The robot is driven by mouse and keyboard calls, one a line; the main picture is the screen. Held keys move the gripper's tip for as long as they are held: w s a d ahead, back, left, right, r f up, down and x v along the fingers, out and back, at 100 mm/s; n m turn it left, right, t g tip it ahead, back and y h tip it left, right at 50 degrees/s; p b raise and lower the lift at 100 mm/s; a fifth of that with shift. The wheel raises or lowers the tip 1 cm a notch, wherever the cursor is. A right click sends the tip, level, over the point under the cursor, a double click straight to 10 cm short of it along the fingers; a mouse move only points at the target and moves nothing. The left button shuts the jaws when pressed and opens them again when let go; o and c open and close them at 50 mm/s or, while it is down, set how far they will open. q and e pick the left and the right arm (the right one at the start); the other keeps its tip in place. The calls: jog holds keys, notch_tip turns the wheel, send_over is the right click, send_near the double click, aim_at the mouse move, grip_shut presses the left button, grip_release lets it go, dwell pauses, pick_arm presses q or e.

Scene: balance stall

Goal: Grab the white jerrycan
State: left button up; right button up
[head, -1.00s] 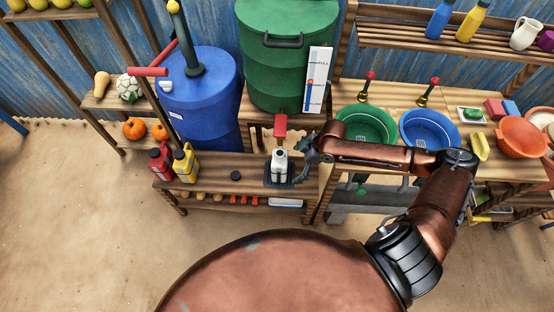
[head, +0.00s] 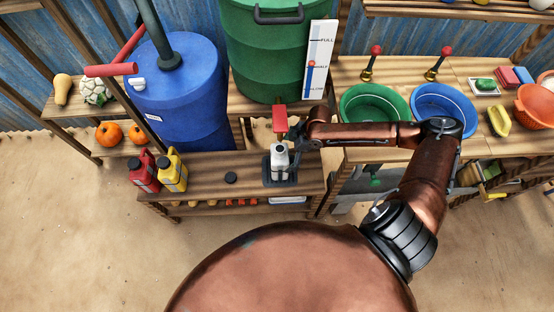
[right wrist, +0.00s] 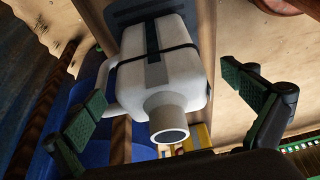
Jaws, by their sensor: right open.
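The white jerrycan (head: 279,162) stands upright on a dark pad (head: 266,180) on the low wooden bench, below the red tap of the green barrel. My right gripper (head: 297,146) is at the jerrycan's right side; its fingers are small and partly hard to make out in the head view. In the right wrist view the white jerrycan (right wrist: 155,75) lies between the spread finger pads of my right gripper (right wrist: 168,104), its round mouth toward the camera. A gap shows on the right pad's side. My left gripper is not in view.
The red tap (head: 280,118) hangs close above the jerrycan. A black cap (head: 230,178), a yellow jug (head: 173,172) and a red jug (head: 143,172) stand left on the bench (head: 210,192). A green basin (head: 371,104) and blue basin (head: 442,110) sit to the right.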

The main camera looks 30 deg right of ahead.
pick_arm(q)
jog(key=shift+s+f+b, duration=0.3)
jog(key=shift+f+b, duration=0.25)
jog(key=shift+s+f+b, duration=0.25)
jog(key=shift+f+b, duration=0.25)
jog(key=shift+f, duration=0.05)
pick_arm(e)
jog(key=x, duration=0.5)
jog(key=shift+w+a+f, duration=0.2)
jog(key=shift+f, duration=0.05)
jog(key=shift+c, duration=0.4)
jog(key=c, duration=2.1)
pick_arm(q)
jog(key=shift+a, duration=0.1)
pick_arm(e)
jog(key=shift+w+r, duration=0.1)
